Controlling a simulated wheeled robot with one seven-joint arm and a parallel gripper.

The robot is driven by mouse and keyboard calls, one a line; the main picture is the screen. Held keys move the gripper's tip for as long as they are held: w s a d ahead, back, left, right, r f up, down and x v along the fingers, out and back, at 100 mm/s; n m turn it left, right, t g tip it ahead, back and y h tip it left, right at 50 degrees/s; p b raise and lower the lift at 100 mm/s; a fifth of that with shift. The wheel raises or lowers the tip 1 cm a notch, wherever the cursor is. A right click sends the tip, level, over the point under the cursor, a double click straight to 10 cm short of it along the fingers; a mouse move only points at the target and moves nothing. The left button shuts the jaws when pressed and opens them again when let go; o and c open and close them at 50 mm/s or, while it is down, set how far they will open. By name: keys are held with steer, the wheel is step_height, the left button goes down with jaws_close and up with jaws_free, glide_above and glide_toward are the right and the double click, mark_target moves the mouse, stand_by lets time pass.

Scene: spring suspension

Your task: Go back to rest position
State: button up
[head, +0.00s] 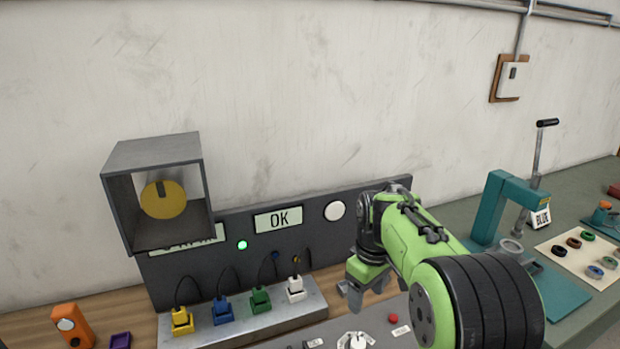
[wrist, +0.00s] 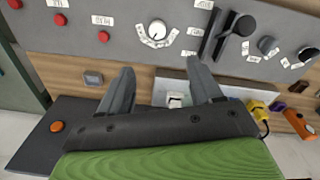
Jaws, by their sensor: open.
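My gripper (head: 368,272) is at the end of my green and black arm, in front of the dark panel with the OK display (head: 278,220). In the wrist view my gripper (wrist: 160,78) has its two grey fingers spread apart, with nothing held between them. A white plug (wrist: 175,100) shows between and beyond the fingers. In the head view the white plug (head: 295,288) stands at the right end of a grey block (head: 262,318), left of my gripper. My arm hides part of the bench and panel.
Yellow (head: 182,320), blue (head: 222,308) and green (head: 260,298) plugs stand on the block. A dark box with a yellow disc (head: 163,199) is at upper left. A teal press (head: 490,210) stands right of my arm. A control panel with a dial (wrist: 157,30) and a lever lies near.

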steer(key=s+r+m+t, duration=0.3)
steer(key=s+r, duration=0.5)
steer(key=s, duration=0.6)
steer(key=s+f+m+t, duration=0.2)
steer(key=s+m, duration=0.2)
steer(key=s, duration=0.8)
steer(key=shift+s+d+f, duration=0.15)
steer(key=shift+s+f, duration=0.1)
steer(key=shift+s, duration=0.1)
